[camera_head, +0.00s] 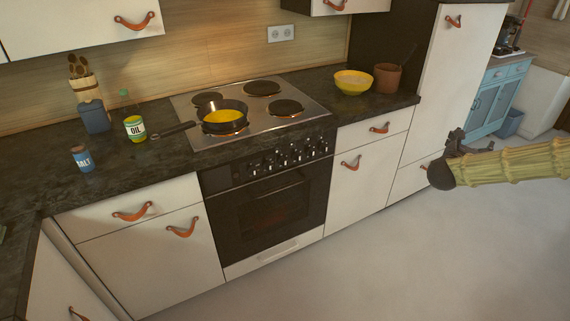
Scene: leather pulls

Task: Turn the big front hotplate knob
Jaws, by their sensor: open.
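A row of several dark knobs (288,157) runs along the black front panel of the oven (270,203), below the hob. They are small in this view, so I cannot tell which one is the big front hotplate knob. The steel hob (235,132) carries round dark hotplates, including one at the front right (286,107). A pan (222,116) with yellow contents sits at the front left of the hob. My gripper (457,142) is open and empty at the right, in front of the tall cabinet and well apart from the knobs.
The dark countertop (125,173) holds an oil jar (135,127), a salt jar (82,158), a yellow bowl (353,83) and a brown pot (387,78). The pan's handle (174,130) points left. Leather pulls (351,163) stick out from the cabinet fronts. The grey floor (350,270) before the oven is clear.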

